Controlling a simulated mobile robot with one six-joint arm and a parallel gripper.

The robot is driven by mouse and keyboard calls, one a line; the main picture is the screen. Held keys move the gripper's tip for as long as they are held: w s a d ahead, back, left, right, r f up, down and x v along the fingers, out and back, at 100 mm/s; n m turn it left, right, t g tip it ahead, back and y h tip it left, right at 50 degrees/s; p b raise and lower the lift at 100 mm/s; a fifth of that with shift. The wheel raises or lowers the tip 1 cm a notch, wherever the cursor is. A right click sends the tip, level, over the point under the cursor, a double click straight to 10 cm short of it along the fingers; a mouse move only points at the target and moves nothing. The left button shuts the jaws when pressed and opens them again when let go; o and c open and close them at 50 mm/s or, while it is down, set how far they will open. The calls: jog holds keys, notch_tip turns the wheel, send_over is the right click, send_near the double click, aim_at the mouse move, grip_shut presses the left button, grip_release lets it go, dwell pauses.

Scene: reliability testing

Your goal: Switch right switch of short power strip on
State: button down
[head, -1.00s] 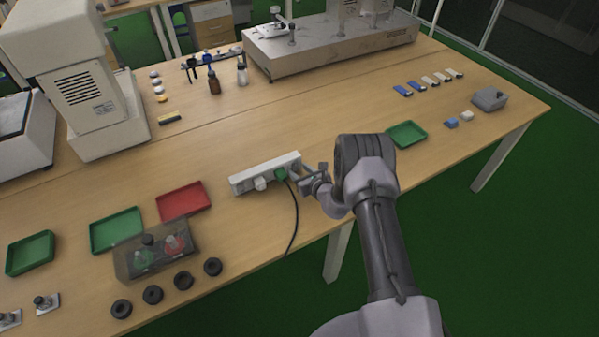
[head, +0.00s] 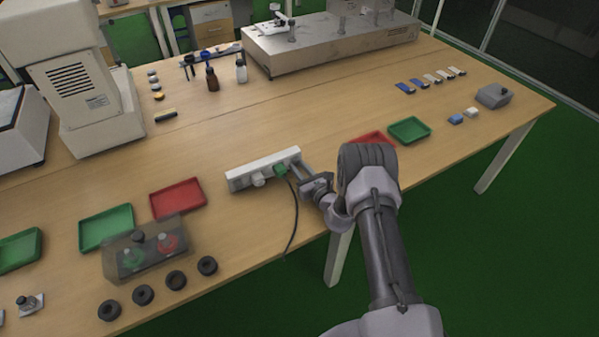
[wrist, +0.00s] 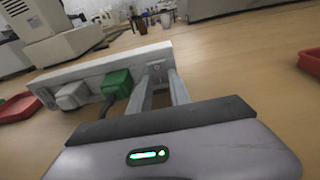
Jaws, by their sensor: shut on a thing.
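The short white power strip (head: 264,167) lies on the table, angled up to the right. A white plug (head: 259,180) and a green plug (head: 281,171) sit in its front side. My gripper (head: 298,168) is at its right end, just right of the green plug. The wrist view shows the strip (wrist: 110,66) with both plugs to the left. My gripper's two fingers (wrist: 160,75) reach its right end, with a small gap between them, gripping there. The switch and its on or off position cannot be made out.
A black cord (head: 295,215) runs from the green plug to the table's front edge. A red tray (head: 178,198) lies left of the strip, a green tray (head: 409,130) lies right of it. A red tray (head: 371,139) is partly hidden behind my arm.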

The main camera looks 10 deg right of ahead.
jog(key=c, duration=1.2)
grip_release()
jog(key=shift+s, duration=0.1)
jog(key=p+v, duration=0.4)
jog(key=v, duration=1.3)
jog(key=shift+s+r+p, duration=0.15)
jog(key=shift+p, duration=0.15)
